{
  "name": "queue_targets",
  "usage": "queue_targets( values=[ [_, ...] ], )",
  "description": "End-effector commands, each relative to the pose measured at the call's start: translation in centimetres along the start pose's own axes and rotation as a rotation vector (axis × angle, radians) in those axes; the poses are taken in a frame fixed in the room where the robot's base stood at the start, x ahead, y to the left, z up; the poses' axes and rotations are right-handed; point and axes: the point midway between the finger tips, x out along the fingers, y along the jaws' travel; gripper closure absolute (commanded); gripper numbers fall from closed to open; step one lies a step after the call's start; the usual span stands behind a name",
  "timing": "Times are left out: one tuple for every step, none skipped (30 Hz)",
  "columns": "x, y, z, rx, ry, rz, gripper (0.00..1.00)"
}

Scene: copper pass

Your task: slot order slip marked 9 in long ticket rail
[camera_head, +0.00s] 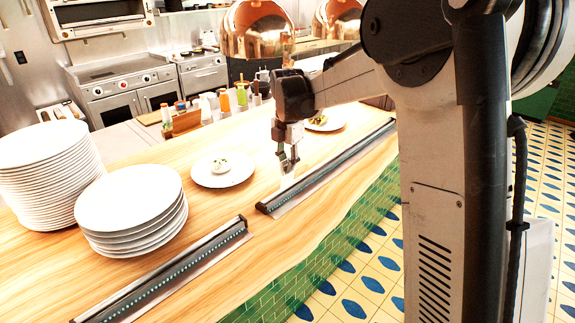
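My gripper (288,164) points down over the counter, just above the far ticket rail. A small pale slip (287,182) hangs below its fingertips, and the fingers look shut on it. Its number is not legible from here. The slip's lower edge is close to the far rail; I cannot tell whether it touches. The far ticket rail (330,163) is a dark strip along the counter's right edge. A second ticket rail (172,276) lies nearer, at lower left, with a gap between the two. I cannot tell which rail is the long one.
A plate with a small white item (223,175) sits left of my gripper, and a plate of food (324,122) behind it. Plate stacks (131,200) (41,165) stand at left. Bottles (225,101) stand at the back. Copper lamps (257,32) hang above.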

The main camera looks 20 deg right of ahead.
Motion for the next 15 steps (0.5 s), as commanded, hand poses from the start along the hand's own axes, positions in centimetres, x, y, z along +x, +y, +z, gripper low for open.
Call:
queue_targets(
  values=[
    [-0.01,0.00,0.00,0.000,0.000,0.000,1.00],
    [-0.01,0.00,0.00,0.000,0.000,0.000,1.00],
    [-0.01,0.00,0.00,0.000,0.000,0.000,1.00],
    [0.00,0.00,0.00,0.000,0.000,0.000,1.00],
    [0.02,0.00,0.00,0.000,0.000,0.000,1.00],
    [0.05,0.00,0.00,0.000,0.000,0.000,1.00],
    [0.09,0.00,0.00,0.000,0.000,0.000,1.00],
    [0.14,0.00,0.00,0.000,0.000,0.000,1.00],
    [0.22,0.00,0.00,0.000,0.000,0.000,1.00],
    [0.30,0.00,0.00,0.000,0.000,0.000,1.00],
    [0.38,0.01,0.00,0.000,0.000,0.000,1.00],
    [0.49,0.01,0.00,0.000,0.000,0.000,1.00],
    [0.57,0.01,0.00,0.000,0.000,0.000,1.00],
    [0.65,0.01,0.00,0.000,0.000,0.000,1.00],
    [0.76,0.01,0.00,0.000,0.000,0.000,1.00]
  ],
)
